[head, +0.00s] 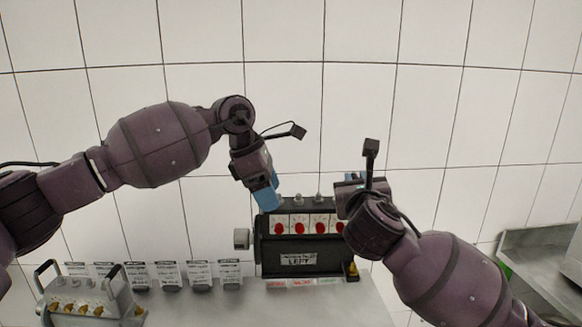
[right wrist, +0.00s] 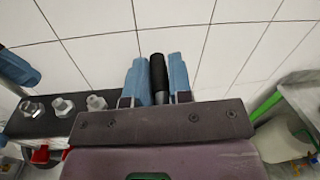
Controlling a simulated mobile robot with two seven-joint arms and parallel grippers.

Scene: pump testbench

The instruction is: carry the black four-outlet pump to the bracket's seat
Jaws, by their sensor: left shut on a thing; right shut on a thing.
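The black four-outlet pump (head: 262,245) is upright in the middle of the head view, its front carrying several white cards with red marks and a plate reading "LEFT". Silver bolts stand on its top, also seen in the right wrist view (right wrist: 45,127). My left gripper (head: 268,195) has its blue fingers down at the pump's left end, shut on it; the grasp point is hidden. My right gripper (right wrist: 157,72) is shut on a black upright handle at the other end. I cannot make out the bracket's seat, or whether the pump touches the bench.
A grey pump (head: 90,302) with black handles and brass fittings stands at the lower left. Several labelled dark-bottomed pieces (head: 199,278) line the bench beside it. A tiled wall (head: 350,100) rises behind. A grey metal basin or counter (head: 545,250) is at the right.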

